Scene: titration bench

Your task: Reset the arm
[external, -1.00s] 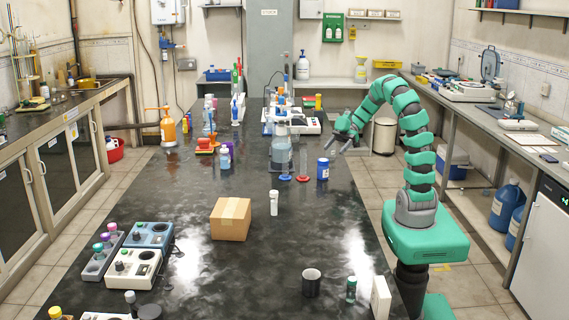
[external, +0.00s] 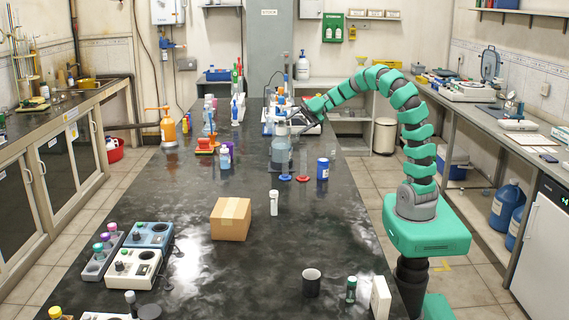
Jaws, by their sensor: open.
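My arm is green and grey and rises from its base at the right side of the dark bench (external: 200,275). It arches up and reaches left over the far part of the bench. My gripper (external: 300,121) is open, close to the upper part of a large clear bottle (external: 281,152) in this view. I cannot tell whether the fingers touch the bottle or are apart from it. The fingertips are small and partly merge with the glassware behind them.
A blue-labelled jar (external: 323,169), a white tube (external: 274,203) and a cardboard box (external: 231,219) stand on the bench. A dark cup (external: 311,283) and a white box (external: 381,297) are at the near right. The bench middle has clear room.

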